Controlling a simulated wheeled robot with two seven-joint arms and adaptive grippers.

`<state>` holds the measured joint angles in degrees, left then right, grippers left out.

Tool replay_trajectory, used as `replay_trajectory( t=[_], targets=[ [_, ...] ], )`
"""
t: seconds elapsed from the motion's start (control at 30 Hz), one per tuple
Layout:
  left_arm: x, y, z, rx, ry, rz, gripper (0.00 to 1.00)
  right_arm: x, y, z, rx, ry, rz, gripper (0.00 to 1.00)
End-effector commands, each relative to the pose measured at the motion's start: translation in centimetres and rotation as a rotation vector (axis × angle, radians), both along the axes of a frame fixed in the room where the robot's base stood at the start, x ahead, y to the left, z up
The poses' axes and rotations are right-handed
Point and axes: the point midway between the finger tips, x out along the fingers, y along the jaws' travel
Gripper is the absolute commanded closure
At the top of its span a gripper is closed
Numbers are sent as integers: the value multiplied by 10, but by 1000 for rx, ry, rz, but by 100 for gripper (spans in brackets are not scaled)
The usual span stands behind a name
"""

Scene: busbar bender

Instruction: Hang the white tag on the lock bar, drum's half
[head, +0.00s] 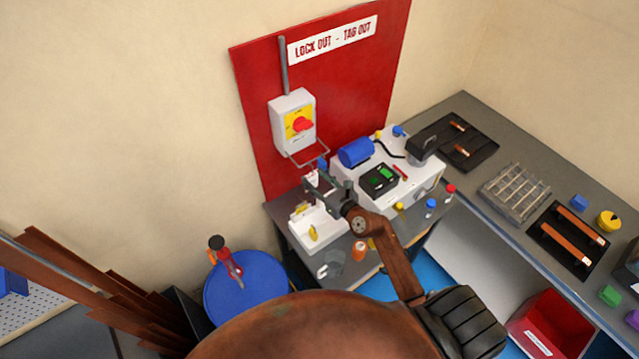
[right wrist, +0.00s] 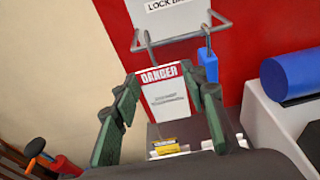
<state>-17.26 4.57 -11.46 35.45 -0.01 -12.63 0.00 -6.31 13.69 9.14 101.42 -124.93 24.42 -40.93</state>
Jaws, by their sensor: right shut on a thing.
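The white tag (right wrist: 165,97) has a red DANGER band along its top. My right gripper (right wrist: 161,90) is shut on it, with a finger at each side, and the tag faces the wrist camera. In the head view my right gripper (head: 317,184) holds the tag (head: 312,178) just below the lock bar (head: 308,158). The lock bar is a grey wire frame under the switch box; in the right wrist view it (right wrist: 182,37) stands above the tag. Whether tag and bar touch is unclear. A blue padlock (right wrist: 207,64) hangs at the bar's right side. My left gripper is out of view.
A blue drum (head: 250,290) stands on the floor, left of the small table. The switch box (head: 294,122) is on the red board (head: 365,75). A white machine (head: 420,172) with a blue cylinder (head: 356,152) stands right of my gripper. A white tray (head: 323,237) lies below it.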

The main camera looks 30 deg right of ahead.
Motion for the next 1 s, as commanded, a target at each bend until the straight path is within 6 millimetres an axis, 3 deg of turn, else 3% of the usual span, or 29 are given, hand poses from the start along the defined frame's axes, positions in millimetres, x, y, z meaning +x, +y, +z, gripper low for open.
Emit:
replay_trajectory(
  t=[0.43,0.6,1.0],
  targets=[
    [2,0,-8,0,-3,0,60,34,5,0,-1,-1,0,77],
    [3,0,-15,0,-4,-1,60,32,4,-12,-1,1,0,77],
    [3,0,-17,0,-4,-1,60,32,4,-15,-1,0,0,77]
  ],
)
